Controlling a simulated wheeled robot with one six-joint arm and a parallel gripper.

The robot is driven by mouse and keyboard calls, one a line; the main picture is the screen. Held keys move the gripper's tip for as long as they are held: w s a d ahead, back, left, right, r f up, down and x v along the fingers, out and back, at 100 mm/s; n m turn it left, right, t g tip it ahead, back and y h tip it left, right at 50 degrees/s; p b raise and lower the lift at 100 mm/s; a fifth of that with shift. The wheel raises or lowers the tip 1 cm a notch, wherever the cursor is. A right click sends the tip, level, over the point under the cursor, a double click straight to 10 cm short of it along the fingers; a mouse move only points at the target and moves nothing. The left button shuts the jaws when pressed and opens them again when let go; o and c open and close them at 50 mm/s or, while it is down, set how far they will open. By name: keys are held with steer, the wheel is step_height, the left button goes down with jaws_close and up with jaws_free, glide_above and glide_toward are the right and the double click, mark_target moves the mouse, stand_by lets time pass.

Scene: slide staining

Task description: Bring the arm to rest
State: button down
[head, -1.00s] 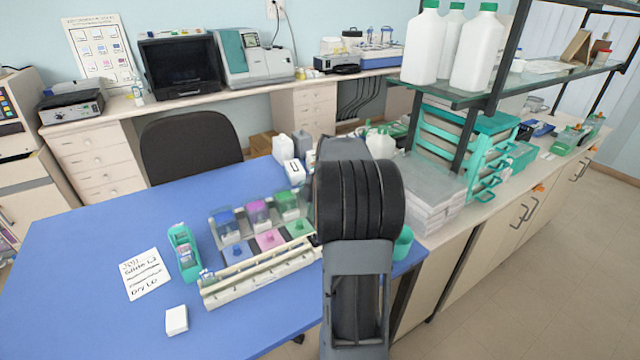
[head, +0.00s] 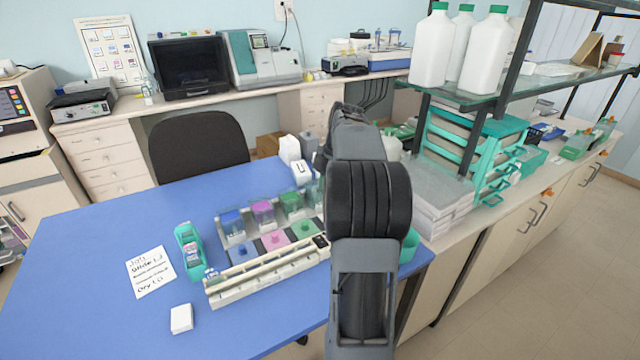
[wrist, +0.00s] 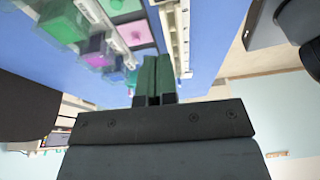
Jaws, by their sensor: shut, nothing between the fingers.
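My arm stands raised in front of the right part of the blue table (head: 90,270) in the head view, its links folded upward. My gripper (wrist: 155,62) shows in the wrist view with its two dark green fingers pressed together and nothing between them. In the head view the gripper itself is hidden behind my arm. In the wrist view the staining rack with its coloured jars (wrist: 95,50) is at the upper left, apart from the fingers.
The staining rack (head: 268,277) holds blue, pink and green jars. A teal slide holder (head: 189,250), a written card (head: 150,271) and a small white block (head: 181,318) lie left of it. White bottles (head: 432,48) stand on the shelf at right. The table's left part is clear.

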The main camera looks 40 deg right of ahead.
stand_by(0.3)
steer(key=s+a+f+m+t+h, duration=0.1)
steer(key=s+a+m, duration=0.3)
steer(key=a, duration=0.4)
steer(key=s+a+f+m+t+h, duration=0.1)
steer(key=s+a+f+m, duration=0.1)
steer(key=a+m, duration=0.4)
steer(key=s+a+f+m+t+h, duration=0.1)
steer(key=s+a+m, duration=0.4)
steer(key=a, duration=0.7)
steer(key=shift+s+f+m, duration=0.3)
steer(key=shift+s+f, duration=0.05)
steer(key=shift+f, duration=0.4)
